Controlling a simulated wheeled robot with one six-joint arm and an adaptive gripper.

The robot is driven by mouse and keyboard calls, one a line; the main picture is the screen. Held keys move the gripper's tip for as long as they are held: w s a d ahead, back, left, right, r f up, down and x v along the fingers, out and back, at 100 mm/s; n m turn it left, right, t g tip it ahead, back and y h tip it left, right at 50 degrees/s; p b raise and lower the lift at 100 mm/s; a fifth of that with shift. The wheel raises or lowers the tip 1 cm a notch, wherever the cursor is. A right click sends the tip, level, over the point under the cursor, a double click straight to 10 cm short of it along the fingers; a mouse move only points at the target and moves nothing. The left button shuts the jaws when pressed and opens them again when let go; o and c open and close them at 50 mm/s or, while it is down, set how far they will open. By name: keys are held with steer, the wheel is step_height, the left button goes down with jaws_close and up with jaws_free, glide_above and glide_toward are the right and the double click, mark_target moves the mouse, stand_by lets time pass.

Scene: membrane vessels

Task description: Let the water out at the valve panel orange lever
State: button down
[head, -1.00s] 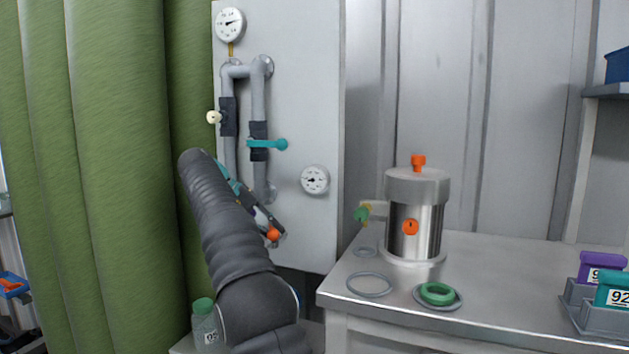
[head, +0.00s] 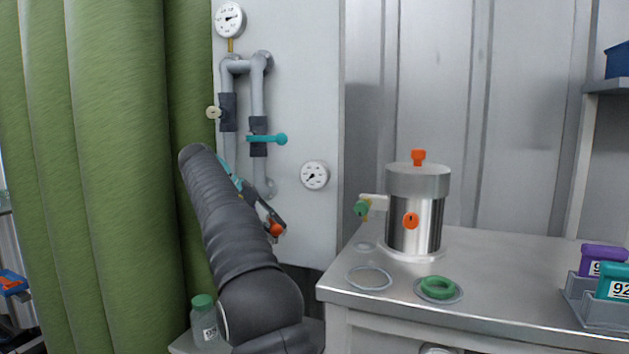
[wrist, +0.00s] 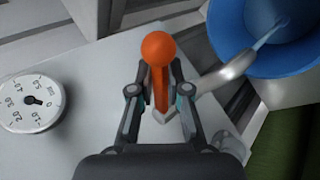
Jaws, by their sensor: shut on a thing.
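The orange lever of the valve panel shows in the wrist view as an orange ball on a stem (wrist: 158,48). In the head view its ball (head: 276,230) is low on the pale panel (head: 310,110). My gripper (wrist: 160,90) has its two fingers on either side of the stem and is shut on it; the ball stands out beyond the fingertips. In the head view my gripper (head: 268,210) is partly hidden by my arm. A grey spout (wrist: 228,72) lies beside the lever, and a pale blue streak like water runs from it into a blue container (wrist: 285,40).
The panel carries grey pipes, a teal lever (head: 280,139), a cream knob (head: 213,112) and a lower gauge (head: 315,175). A green curtain (head: 110,170) hangs left. A steel vessel (head: 418,190) stands on the bench at right. A green-capped bottle (head: 204,322) is low beside my arm.

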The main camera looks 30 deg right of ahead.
steer(key=shift+s+d+f+n+t+b, duration=0.2)
steer(key=shift+d+f+n+t+b, duration=0.2)
steer(key=shift+n+t+b, duration=0.45)
steer(key=shift+d+r+n+t+b, duration=0.3)
steer(key=shift+n+t+b, duration=0.15)
steer(key=shift+n+b, duration=0.2)
steer(key=shift+w+d+r+n+t+y+b, duration=0.15)
steer(key=shift+d+n+t+y+b, duration=0.35)
steer(key=shift+n+t, duration=0.7)
steer(key=shift+w+d+f+n+t+y+b, duration=0.2)
steer(key=shift+d+n+t+b, duration=0.55)
steer(key=shift+n, duration=0.8)
steer(key=shift+w+d+r+n+t+y+b, duration=0.15)
steer(key=shift+w+d+n+t+y+b, duration=0.25)
steer(key=shift+n+t, duration=0.8)
steer(key=c, duration=1.1)
jaws_free()
steer(key=shift+s+d, duration=0.1)
steer(key=shift+d, duration=0.1)
steer(key=shift+a, duration=0.1)
steer(key=v, duration=1.2)
